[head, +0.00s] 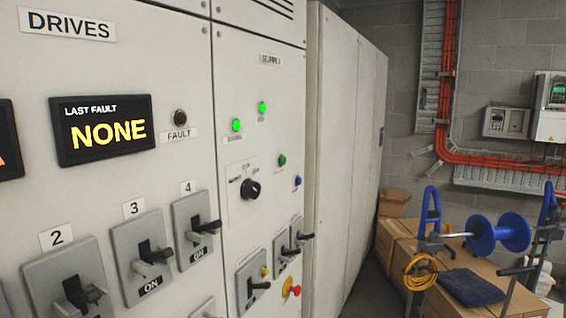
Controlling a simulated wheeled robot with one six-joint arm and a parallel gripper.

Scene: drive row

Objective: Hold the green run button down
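A small green button (282,160) sits on the right-hand cabinet panel, just above and left of a small blue button (298,180). Its label is too small to read, and I cannot tell whether it is pressed. Two lit green lamps, a left one (236,125) and a right one (262,107), are higher on the same panel. A black rotary selector (250,189) is below left of the green button. My gripper is not in view, and nothing is seen touching the button.
The left cabinet has a "LAST FAULT NONE" display (103,130), a dark fault lamp (180,117) and several levers. A red and yellow knob (291,288) is low on the panel. A blue-ended reel stand (484,235) and a large carton (395,250) occupy the right floor.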

